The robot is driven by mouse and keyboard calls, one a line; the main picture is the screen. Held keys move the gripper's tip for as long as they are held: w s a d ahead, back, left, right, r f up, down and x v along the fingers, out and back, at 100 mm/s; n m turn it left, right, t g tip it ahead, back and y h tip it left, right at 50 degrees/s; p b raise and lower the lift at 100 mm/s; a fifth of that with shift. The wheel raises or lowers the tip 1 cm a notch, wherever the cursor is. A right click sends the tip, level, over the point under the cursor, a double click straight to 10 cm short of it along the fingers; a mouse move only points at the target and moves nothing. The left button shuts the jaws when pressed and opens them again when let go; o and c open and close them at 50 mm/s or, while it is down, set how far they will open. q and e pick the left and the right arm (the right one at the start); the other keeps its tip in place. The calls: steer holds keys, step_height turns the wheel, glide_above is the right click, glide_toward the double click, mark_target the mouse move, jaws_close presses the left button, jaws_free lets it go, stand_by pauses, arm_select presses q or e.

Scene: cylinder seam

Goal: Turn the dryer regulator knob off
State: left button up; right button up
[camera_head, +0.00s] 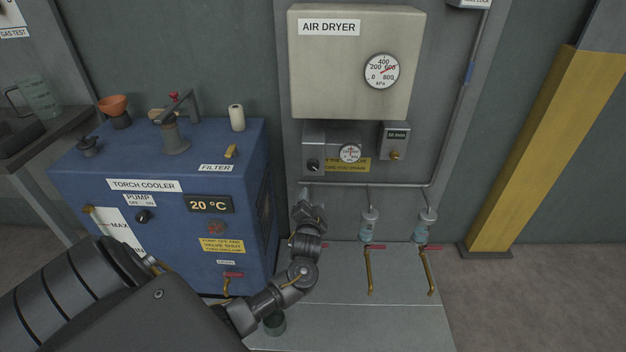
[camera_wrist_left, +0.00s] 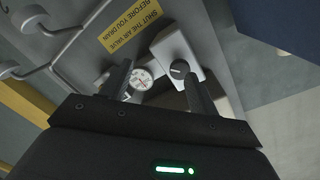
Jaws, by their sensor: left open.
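The regulator is a grey box (camera_head: 326,139) under the AIR DRYER cabinet (camera_head: 350,90). Its black round knob (camera_head: 313,165) is at the box's lower left, beside a small white gauge (camera_head: 351,153). My left gripper (camera_head: 304,196) is just below the knob in the head view, its fingers hard to make out. In the left wrist view, my left gripper (camera_wrist_left: 158,76) is open and empty. The black knob (camera_wrist_left: 180,69) shows beyond and between the fingertips, nearer the right finger, apparently apart from both. A pale mark shows on the knob. My right gripper is not in view.
A yellow warning label (camera_wrist_left: 135,29) sits by the regulator. A grey pipe (camera_head: 390,184) runs below, with clear filter bowls (camera_head: 367,228) and red-handled drain valves. The blue torch cooler (camera_head: 165,160) stands close on the left. A second small box (camera_head: 394,140) hangs right of the gauge.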

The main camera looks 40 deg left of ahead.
arm_select(q)
steer(key=y, duration=0.1)
glide_toward(313, 168)
steer(key=shift+n+t, duration=0.3)
steer(key=shift+n, duration=0.1)
steer(key=b+x, duration=0.2)
steer(key=x, duration=0.8)
steer(key=shift+a+f, duration=0.1)
steer(key=shift+a, duration=0.2)
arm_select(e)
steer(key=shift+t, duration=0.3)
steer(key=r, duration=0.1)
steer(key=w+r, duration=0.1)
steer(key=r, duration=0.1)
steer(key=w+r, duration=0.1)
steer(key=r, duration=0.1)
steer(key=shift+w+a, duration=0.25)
arm_select(q)
steer(key=shift+c, duration=0.2)
steer(key=shift+d, duration=0.1)
steer(key=c, duration=0.9)
